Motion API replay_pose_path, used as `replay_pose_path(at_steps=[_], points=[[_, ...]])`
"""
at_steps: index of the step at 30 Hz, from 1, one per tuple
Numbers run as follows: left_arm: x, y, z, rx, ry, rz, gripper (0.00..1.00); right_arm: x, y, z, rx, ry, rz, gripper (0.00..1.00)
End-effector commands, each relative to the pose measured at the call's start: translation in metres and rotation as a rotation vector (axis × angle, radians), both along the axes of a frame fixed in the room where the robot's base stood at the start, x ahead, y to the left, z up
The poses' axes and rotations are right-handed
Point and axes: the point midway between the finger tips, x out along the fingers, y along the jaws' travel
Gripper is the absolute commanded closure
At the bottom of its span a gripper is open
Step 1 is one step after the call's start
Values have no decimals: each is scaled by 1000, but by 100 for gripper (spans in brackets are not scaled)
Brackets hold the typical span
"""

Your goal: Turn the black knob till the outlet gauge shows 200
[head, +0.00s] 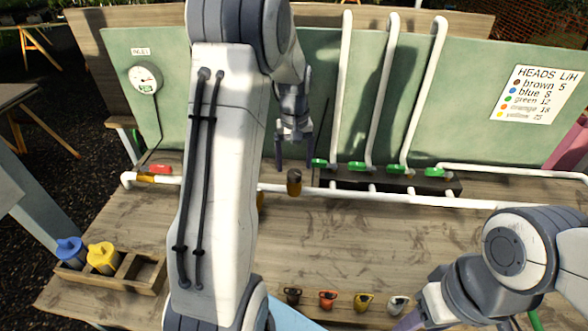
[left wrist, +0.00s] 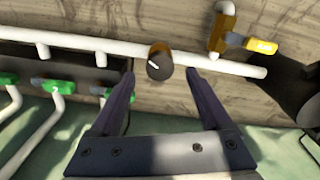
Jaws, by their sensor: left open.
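The knob (head: 294,188) stands on the pipe line along the back of the bench. In the left wrist view the knob (left wrist: 159,64) shows a dark face with a white pointer line and a brown side. My left gripper (head: 294,160) is open and empty just above and behind the knob in the head view. In the left wrist view its two fingers (left wrist: 160,76) lie either side of the knob, apart from it. The outlet gauge is not visible; my left arm covers part of the board. My right arm shows at the lower right, but its gripper is not in view.
An inlet gauge (head: 146,78) is on the green board. A red-handled valve (head: 159,169) is left on the pipe; several green-handled valves (head: 357,166) are right of the knob. A yellow-handled valve (left wrist: 262,46) is near the knob. A wooden tray (head: 135,284) holds blue and yellow parts.

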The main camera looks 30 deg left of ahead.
Motion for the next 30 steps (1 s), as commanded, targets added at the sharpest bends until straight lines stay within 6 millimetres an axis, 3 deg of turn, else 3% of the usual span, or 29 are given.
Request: replay_pose_path(at_steps=[6,12,30], points=[[1,1,44,2,-6,0,19,0,0,-5,0,0,0,48],[1,0,69,2,-4,0,19,0,0,-6,0,0,0,48],[0,0,73,0,0,-1,19,0,0,-6,0,0,0,48]])
